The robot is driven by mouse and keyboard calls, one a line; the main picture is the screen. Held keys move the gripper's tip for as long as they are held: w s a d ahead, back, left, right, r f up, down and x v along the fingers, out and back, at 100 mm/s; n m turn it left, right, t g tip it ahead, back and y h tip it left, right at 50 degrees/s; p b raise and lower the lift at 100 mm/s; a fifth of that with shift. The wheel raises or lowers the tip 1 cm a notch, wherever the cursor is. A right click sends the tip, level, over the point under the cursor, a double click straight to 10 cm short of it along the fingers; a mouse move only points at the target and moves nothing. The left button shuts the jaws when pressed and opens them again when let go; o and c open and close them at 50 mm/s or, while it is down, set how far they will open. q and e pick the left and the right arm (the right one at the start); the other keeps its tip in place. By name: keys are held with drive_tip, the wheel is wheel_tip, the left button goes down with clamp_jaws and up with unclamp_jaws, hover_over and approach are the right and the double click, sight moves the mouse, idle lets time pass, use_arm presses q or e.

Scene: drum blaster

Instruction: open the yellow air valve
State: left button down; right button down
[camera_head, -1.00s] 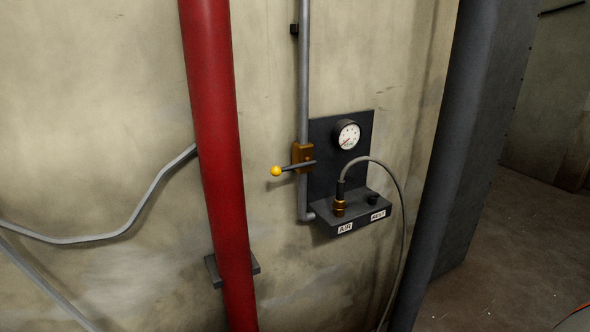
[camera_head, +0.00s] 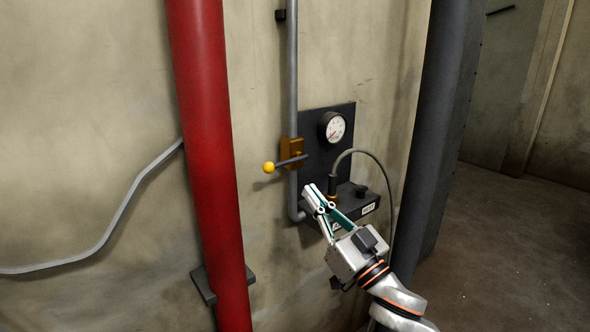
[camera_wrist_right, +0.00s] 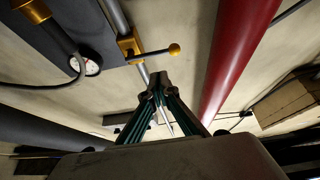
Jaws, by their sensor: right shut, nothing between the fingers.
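The air valve has a brass body (camera_head: 291,152) on a grey vertical pipe and a dark lever ending in a yellow ball (camera_head: 268,168). The lever points left, roughly level, across the pipe. My right gripper (camera_head: 312,194) is shut and empty, below and a little right of the lever in the head view, and apart from it in the picture. In the right wrist view the yellow ball (camera_wrist_right: 174,50) and brass body (camera_wrist_right: 130,46) show beyond the shut fingertips (camera_wrist_right: 157,80). My left gripper is in no view.
A red pipe (camera_head: 206,150) stands left of the valve. A dark panel (camera_head: 340,150) with a gauge (camera_head: 332,127) and a hose (camera_head: 375,158) is to the right. A thick dark column (camera_head: 437,130) stands farther right. The wall left of the ball is clear up to the red pipe.

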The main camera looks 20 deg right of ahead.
sight(287, 162)
drive_tip(key=r, duration=0.3)
drive_tip(key=shift+s+r+t+y, duration=0.15)
drive_tip(key=shift+s+t+y, duration=0.15)
drive_tip(key=p+x, duration=0.2)
drive_tip(key=x, duration=0.7)
drive_tip(key=f, duration=0.1)
drive_tip(key=w+f+b, duration=0.1)
drive_tip(key=f, duration=0.1)
drive_tip(key=shift+w+a+f, duration=0.25)
drive_tip(key=shift+w, duration=0.05)
